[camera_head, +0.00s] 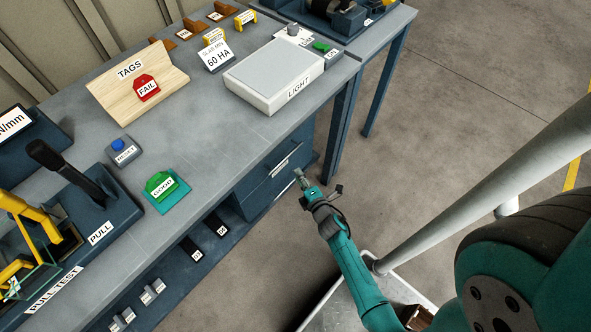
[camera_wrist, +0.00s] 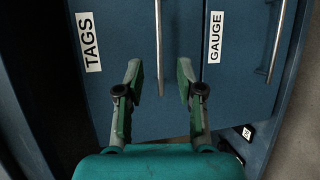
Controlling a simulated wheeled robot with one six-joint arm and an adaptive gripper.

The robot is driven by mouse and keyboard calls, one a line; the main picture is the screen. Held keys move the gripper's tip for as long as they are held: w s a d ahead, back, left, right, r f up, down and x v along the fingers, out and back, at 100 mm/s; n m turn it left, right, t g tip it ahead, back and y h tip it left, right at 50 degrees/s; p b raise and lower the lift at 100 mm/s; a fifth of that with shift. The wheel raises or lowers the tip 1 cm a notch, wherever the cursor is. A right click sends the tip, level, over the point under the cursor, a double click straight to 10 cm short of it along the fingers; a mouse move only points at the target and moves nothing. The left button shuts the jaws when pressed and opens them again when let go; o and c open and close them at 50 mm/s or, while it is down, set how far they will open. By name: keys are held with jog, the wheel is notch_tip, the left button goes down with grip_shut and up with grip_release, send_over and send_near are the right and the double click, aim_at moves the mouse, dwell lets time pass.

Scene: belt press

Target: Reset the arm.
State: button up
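My arm reaches toward the front of the workbench (camera_head: 215,155). My gripper (camera_head: 300,175) is in front of the drawers under the bench, below the tabletop. In the wrist view my gripper (camera_wrist: 160,72) has its two fingers apart with nothing between them. Beyond the fingers are a drawer labelled TAGS (camera_wrist: 120,60) and a drawer labelled GAUGE (camera_wrist: 240,75), each with a bar handle. A TAGS drawer handle (camera_wrist: 159,45) appears between the fingertips in the picture; whether the fingers touch it I cannot tell.
On the bench stand a light box (camera_head: 272,75), a wooden TAGS board (camera_head: 112,92) with a red FAIL tag (camera_head: 146,87), a green GOOD item (camera_head: 160,184), a blue-button box (camera_head: 122,150) and a pull tester (camera_head: 75,195). Open floor (camera_head: 440,90) lies to the right.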

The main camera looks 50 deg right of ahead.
jog(key=shift+s+a+r, duration=0.1)
jog(key=shift+s+a, duration=0.1)
jog(key=shift+s, duration=0.3)
jog(key=s+a+r+m+y, duration=0.1)
jog(key=s+a+r+m, duration=0.25)
jog(key=s+a, duration=0.35)
jog(key=s+a+r+m+y, duration=0.1)
jog(key=s+a+r+m, duration=0.25)
jog(key=s+a, duration=0.4)
jog(key=s+a+r+m+y, duration=0.1)
jog(key=s+a+r+m, duration=0.1)
jog(key=s+r, duration=0.5)
jog(key=s+a+r+m+y, duration=0.2)
jog(key=s+r+m, duration=0.3)
jog(key=r, duration=0.8)
jog(key=shift+s+a+r+m+y, duration=0.35)
jog(key=shift+s+a, duration=0.45)
jog(key=shift+s, duration=0.4)
